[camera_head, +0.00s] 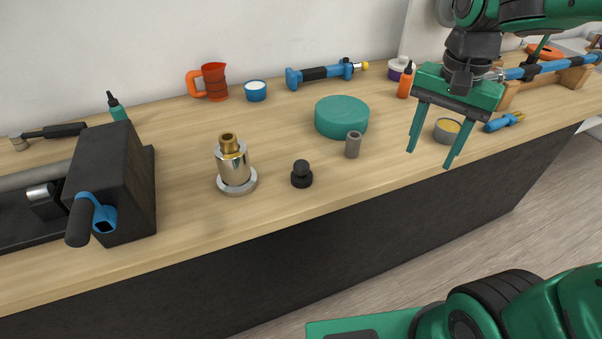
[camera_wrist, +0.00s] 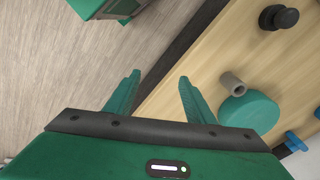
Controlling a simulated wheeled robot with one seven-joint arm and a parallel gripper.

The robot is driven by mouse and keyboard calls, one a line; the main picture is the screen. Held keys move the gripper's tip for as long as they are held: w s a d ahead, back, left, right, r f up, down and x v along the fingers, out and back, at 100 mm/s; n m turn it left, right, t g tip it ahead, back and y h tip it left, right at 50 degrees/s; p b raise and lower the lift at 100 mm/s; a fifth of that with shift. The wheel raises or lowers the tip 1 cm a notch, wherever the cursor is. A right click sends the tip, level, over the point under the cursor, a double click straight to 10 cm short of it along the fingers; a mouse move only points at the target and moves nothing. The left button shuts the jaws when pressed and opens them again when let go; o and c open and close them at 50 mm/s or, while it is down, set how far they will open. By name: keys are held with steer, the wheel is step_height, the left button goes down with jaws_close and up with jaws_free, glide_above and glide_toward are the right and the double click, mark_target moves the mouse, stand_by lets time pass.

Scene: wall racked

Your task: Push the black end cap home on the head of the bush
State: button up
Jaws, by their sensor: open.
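The black end cap (camera_head: 302,173) stands on the bench, right of the bush and apart from it. It also shows at the upper right of the wrist view (camera_wrist: 279,17). The bush (camera_head: 229,143) is a brass piece with its head up, seated in a silver cylinder (camera_head: 234,168) on a round flanged base. The bush is not in the wrist view. My gripper (camera_head: 430,160) is open and empty, fingers pointing down, over the bench's front edge at the right, well away from the cap. Its two green fingers also show in the wrist view (camera_wrist: 158,80).
A grey sleeve (camera_head: 353,145) and a green round block (camera_head: 341,117) stand between my gripper and the cap. A small bowl (camera_head: 447,130) is close by my fingers. A black vise (camera_head: 112,182) is at the left. Bench front between vise and bush is clear.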

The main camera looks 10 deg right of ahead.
steer(key=w+a+r+m, duration=0.15)
steer(key=w+a, duration=0.25)
steer(key=a, duration=0.6)
steer(key=m, duration=0.1)
glide_above(302, 162)
steer(key=f, duration=0.3)
steer(key=shift+s+a+f+y, duration=0.15)
steer(key=shift+s+y, duration=0.05)
steer(key=shift+y, duration=0.1)
steer(key=shift+w+f, duration=0.15)
steer(key=shift+f, duration=2.6)
steer(key=c, duration=1.2)
steer(key=shift+r, duration=0.1)
